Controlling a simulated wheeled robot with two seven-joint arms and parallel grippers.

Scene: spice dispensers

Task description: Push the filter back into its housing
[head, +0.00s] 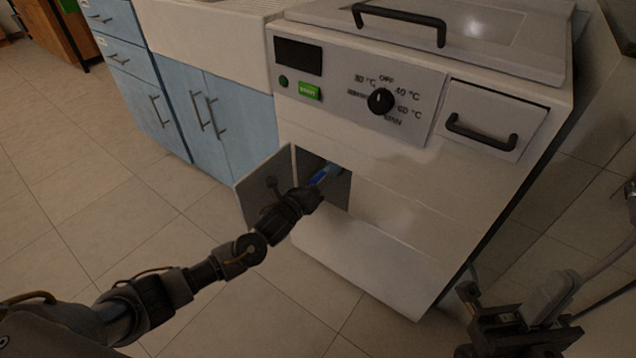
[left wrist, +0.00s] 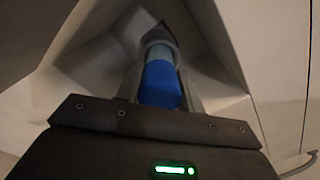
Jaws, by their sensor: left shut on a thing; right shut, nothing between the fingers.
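The blue filter (head: 322,176) shows at the opening of its housing (head: 338,190), a square recess low in the front of the white machine. In the left wrist view the filter (left wrist: 160,84) has a bright blue near end and a paler far part reaching into the dark recess (left wrist: 205,75). My left gripper (head: 313,190) is at the opening, shut on the filter's near end; its fingers (left wrist: 160,90) flank the blue part. How deep the filter sits is hidden. My right gripper (head: 468,298) is shut and empty at the lower right, away from the machine's front.
The housing's small door (head: 263,186) stands open to the left of the recess, close beside my left arm. The white machine (head: 400,200) has a dial (head: 380,101) and a drawer handle (head: 481,133) above. Blue cabinets (head: 225,115) stand left. The tiled floor (head: 110,200) is clear.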

